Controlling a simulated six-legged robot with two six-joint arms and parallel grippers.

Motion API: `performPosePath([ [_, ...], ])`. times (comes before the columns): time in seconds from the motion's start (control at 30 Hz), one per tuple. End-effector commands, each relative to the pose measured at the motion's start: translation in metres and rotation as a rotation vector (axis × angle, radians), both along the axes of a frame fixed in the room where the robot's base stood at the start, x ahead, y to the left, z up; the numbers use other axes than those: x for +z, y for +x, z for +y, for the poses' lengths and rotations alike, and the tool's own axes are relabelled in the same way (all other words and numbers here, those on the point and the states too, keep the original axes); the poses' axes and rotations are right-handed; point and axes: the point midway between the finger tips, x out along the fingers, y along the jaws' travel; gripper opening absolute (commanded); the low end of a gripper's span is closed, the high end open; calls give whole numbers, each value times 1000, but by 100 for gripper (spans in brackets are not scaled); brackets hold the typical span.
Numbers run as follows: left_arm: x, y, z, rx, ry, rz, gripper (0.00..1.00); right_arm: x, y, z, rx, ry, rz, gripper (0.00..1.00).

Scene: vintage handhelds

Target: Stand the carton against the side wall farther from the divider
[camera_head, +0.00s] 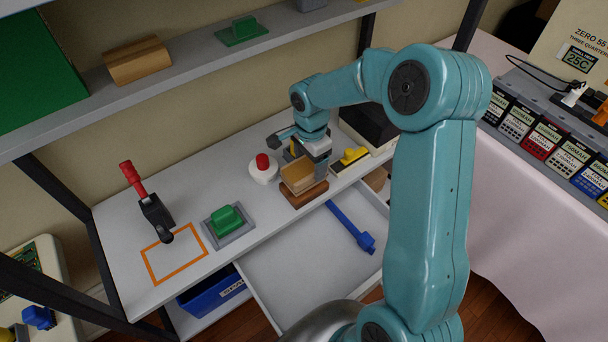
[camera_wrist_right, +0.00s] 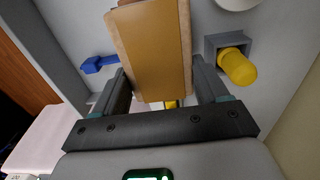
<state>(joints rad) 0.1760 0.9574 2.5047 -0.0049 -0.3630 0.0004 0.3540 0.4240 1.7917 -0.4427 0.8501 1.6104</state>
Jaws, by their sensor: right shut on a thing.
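My right gripper (camera_head: 312,165) is shut on a tan box (camera_head: 298,175), which I take for the carton. In the right wrist view the tan box (camera_wrist_right: 155,45) lies between the two fingers (camera_wrist_right: 160,88). In the head view it appears directly over a dark brown block (camera_head: 305,195) near the front edge of the worktop; I cannot tell whether they touch. An open white drawer (camera_head: 285,285) is in front, with a blue tool (camera_head: 350,226) lying in it. My right arm hides part of the drawer's right side, and I cannot make out a divider. My left gripper is not in view.
A red-topped white round piece (camera_head: 263,168) and a yellow-handled piece (camera_head: 350,157) stand on either side of the gripper. A green-handled block (camera_head: 228,219) and an orange outline (camera_head: 174,254) are farther left. The drawer's middle floor is mostly clear. A shelf (camera_head: 200,62) runs above.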

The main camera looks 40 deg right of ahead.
Motion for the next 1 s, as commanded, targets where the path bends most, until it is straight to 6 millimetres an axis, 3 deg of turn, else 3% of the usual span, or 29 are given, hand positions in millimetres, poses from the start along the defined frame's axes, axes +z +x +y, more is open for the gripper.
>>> performPosePath([
  [1.0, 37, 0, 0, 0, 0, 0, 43, 59, 0, 0, 1, 0, -2, 7],
])
